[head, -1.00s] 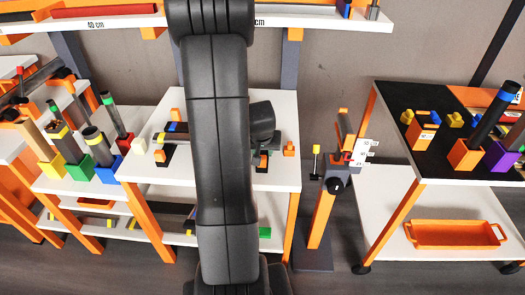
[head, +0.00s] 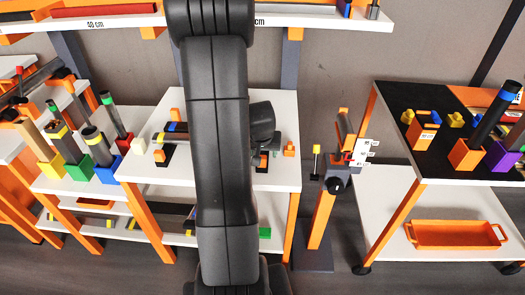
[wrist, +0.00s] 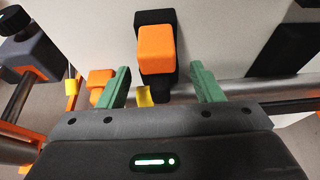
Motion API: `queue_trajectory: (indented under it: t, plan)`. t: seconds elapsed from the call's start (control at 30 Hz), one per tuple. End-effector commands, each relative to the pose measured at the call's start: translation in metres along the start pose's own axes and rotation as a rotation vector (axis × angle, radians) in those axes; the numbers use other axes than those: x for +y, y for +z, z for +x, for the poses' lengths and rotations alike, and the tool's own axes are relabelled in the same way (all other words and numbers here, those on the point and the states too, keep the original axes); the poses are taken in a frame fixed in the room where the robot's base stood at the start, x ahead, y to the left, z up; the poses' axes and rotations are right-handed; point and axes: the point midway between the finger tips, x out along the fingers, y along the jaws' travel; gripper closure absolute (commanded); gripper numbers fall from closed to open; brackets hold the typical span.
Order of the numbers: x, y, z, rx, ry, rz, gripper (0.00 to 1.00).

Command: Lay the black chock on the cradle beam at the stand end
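My gripper (wrist: 160,82) is open in the wrist view, its two green fingers wide apart with nothing held between them. Just beyond the fingertips, an orange block (wrist: 155,47) sits against a longer black piece (wrist: 153,18) on a white surface. I cannot tell whether this black piece is the chock. A grey bar (wrist: 240,92) runs crosswise behind the fingers. A small yellow piece (wrist: 143,97) shows near the left finger. In the head view my arm covers the middle of the white table (head: 280,178) and hides my gripper. I cannot single out the cradle beam with certainty.
An orange stand (head: 322,215) with white number tags is right of the table. Farther right is a black-topped table (head: 440,168) with several coloured blocks, above an orange tray (head: 455,234). Tubes in coloured holders (head: 80,168) stand left. A shelf (head: 330,19) crosses above.

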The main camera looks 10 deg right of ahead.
Motion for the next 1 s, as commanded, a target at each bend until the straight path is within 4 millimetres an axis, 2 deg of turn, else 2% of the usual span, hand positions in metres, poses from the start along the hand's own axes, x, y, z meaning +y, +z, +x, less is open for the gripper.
queue_trajectory:
  t: [0.37, 0.57, 1.0]
  plan:
    - [0.000, -0.002, -0.007, 0.004, 0.000, 0.000, 0.41]
    - [0.000, -0.002, -0.035, 0.007, -0.001, 0.000, 0.41]
    - [0.000, -0.001, -0.110, 0.005, -0.001, 0.000, 0.41]
